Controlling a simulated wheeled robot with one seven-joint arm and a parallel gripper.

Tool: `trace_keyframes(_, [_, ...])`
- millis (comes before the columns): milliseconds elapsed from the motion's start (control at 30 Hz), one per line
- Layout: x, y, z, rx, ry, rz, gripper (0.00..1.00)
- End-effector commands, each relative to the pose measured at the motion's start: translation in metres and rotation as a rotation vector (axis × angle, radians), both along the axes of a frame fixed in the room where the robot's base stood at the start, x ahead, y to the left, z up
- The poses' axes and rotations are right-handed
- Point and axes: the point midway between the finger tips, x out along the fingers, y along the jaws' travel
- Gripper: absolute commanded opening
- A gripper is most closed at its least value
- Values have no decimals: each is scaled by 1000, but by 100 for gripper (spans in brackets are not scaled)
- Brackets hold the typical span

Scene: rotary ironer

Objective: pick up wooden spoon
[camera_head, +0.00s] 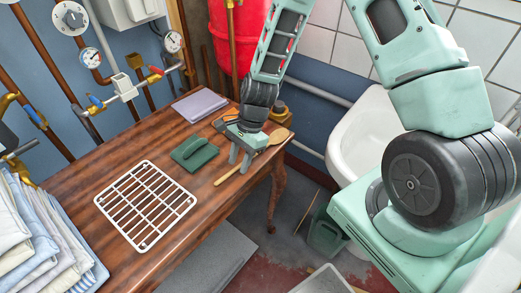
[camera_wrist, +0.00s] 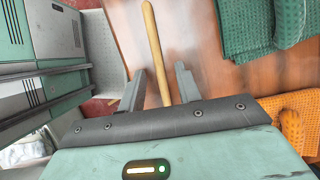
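The wooden spoon (camera_head: 229,174) lies on the brown table near its right edge, its handle pointing toward the front and its bowl end by the far right corner. My gripper (camera_head: 240,164) is open and points down over the spoon. In the wrist view the spoon's handle (camera_wrist: 152,40) runs between the two spread fingers (camera_wrist: 159,72), with a gap on each side. The bowl end is hidden in the wrist view. I cannot tell exactly how high the fingertips are above the table.
A dark green folded cloth (camera_head: 194,153) lies just left of my gripper, with an orange cloth (camera_wrist: 296,115) close by. A white wire rack (camera_head: 147,163), a purple folded cloth (camera_head: 200,105) and stacked linens (camera_head: 35,235) share the table (camera_head: 85,175). A white basin (camera_head: 365,130) stands right.

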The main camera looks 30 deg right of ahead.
Motion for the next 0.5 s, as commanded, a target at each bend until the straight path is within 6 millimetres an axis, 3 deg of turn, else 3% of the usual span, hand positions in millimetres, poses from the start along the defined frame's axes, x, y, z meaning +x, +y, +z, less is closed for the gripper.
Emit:
trace_keyframes(33, [0, 0, 0, 0, 0, 0, 19])
trace_keyframes(100, [0, 0, 0, 0, 0, 0, 0])
trace_keyframes(500, [0, 0, 3, -1, -1, 0, 0])
